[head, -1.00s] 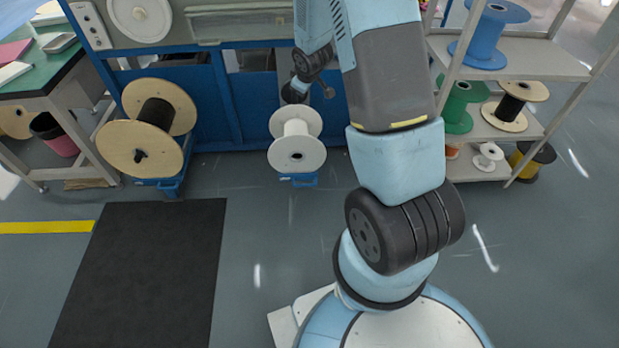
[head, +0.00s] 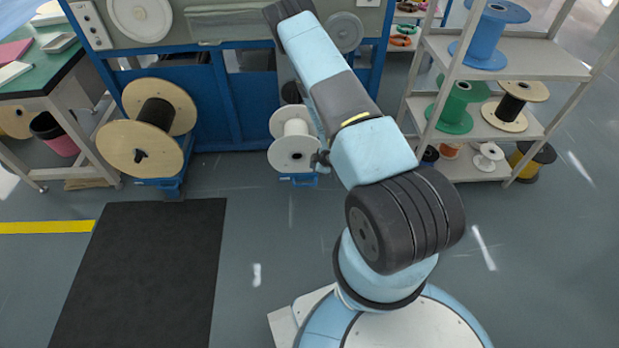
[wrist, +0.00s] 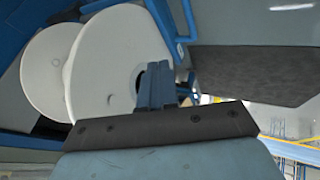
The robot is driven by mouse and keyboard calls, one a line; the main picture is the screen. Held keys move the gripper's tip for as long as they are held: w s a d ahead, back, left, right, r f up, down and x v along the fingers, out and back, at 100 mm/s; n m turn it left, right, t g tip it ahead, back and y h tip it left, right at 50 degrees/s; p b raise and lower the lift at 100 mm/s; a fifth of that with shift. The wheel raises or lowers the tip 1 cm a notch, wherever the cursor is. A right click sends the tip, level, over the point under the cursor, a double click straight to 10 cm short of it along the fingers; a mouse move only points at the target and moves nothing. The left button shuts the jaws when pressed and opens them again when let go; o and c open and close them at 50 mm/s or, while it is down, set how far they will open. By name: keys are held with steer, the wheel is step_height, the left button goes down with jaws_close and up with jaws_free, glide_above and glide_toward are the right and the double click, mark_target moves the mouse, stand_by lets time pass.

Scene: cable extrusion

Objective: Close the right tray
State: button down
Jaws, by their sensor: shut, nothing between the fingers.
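The right tray (head: 303,180) is a narrow blue carrier low at the front of the blue machine. It juts out under a white spool (head: 291,155), and the spool hides most of it. In the head view, part of my gripper (head: 321,159) shows as a small dark shape at the right edge of the white spool. In the wrist view, my gripper's fingers (wrist: 155,84) are together and empty, in front of the white spool (wrist: 105,70). I cannot tell whether they touch it.
A left tray (head: 170,186) carries a wooden spool (head: 139,147) with dark cable. A shelf rack (head: 530,62) with several spools stands at the right. A green-topped table (head: 38,70) is at the left. The floor before the machine is clear, with a black mat (head: 140,275).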

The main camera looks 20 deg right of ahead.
step_height(320, 180, down, 3)
steer(key=s+d, duration=0.1)
steer(key=s, duration=0.1)
glide_toward(305, 178)
steer(key=x, duration=0.5)
steer(key=shift+s+d+f, duration=0.1)
steer(key=shift+s, duration=0.1)
steer(key=shift+w, duration=0.1)
